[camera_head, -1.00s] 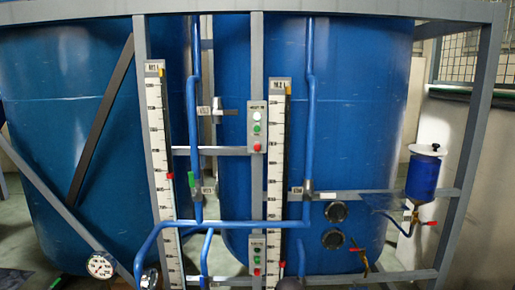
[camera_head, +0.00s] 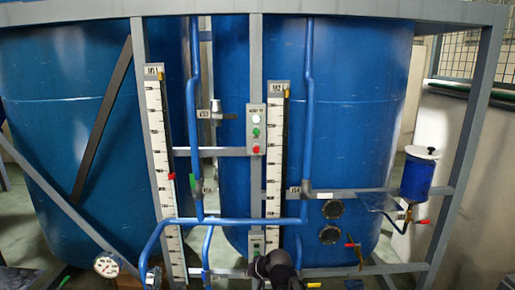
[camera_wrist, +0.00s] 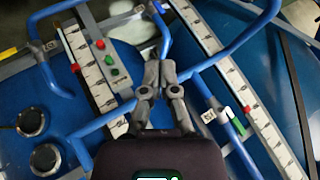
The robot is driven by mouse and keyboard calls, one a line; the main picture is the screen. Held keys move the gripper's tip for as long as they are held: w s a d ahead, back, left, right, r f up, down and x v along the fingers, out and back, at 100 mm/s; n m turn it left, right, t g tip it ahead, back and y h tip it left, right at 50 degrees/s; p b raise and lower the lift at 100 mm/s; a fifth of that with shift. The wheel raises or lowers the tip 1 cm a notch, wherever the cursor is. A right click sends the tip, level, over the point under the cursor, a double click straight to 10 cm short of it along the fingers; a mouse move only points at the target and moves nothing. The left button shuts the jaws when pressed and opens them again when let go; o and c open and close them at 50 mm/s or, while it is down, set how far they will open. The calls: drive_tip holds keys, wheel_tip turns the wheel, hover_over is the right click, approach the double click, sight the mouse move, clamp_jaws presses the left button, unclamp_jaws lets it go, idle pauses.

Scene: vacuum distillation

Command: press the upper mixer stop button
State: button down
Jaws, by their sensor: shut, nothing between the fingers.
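The upper mixer stop button (camera_head: 256,149) is the red button at the bottom of the upper button box (camera_head: 256,118), below a white and a green one, in the head view. My gripper (camera_head: 266,264) is dark and shut, well below that button, in front of the lower button box (camera_head: 257,240), which it partly hides. In the wrist view, turned roughly upside down, my gripper (camera_wrist: 160,72) is shut and empty. A box with a red and two green buttons (camera_wrist: 108,59) shows left of it, apparently the lower one. I cannot make out the upper button there.
Level gauges (camera_head: 274,150) and (camera_head: 162,150) flank the box. Blue pipes (camera_head: 230,221) cross the grey frame (camera_head: 255,60) in front of large blue tanks (camera_head: 355,100). A small blue container (camera_head: 416,177) and two round sight glasses (camera_head: 331,222) are at the right.

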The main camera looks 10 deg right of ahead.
sight(256, 149)
drive_tip(key=w+a+r+m+t+y+p, duration=0.1)
drive_tip(key=w+r+m+t+p, duration=0.3)
drive_tip(key=r, duration=0.5)
drive_tip(key=w+a+r+m+t+p, duration=0.1)
drive_tip(key=w+r+m+t+p, duration=0.2)
drive_tip(key=w+r, duration=0.5)
drive_tip(key=w+d+r+m+t+h+p, duration=0.4)
drive_tip(key=d+r+m+h+p, duration=0.4)
drive_tip(key=r+m, duration=0.3)
wheel_tip(256, 149, up, 2)
drive_tip(key=shift+w+r+h+p, duration=0.2)
drive_tip(key=shift+h+p, duration=0.15)
drive_tip(key=shift+h, duration=0.15)
drive_tip(key=w+d, duration=0.2)
drive_tip(key=w, duration=1.2)
drive_tip(key=shift+d, duration=0.1)
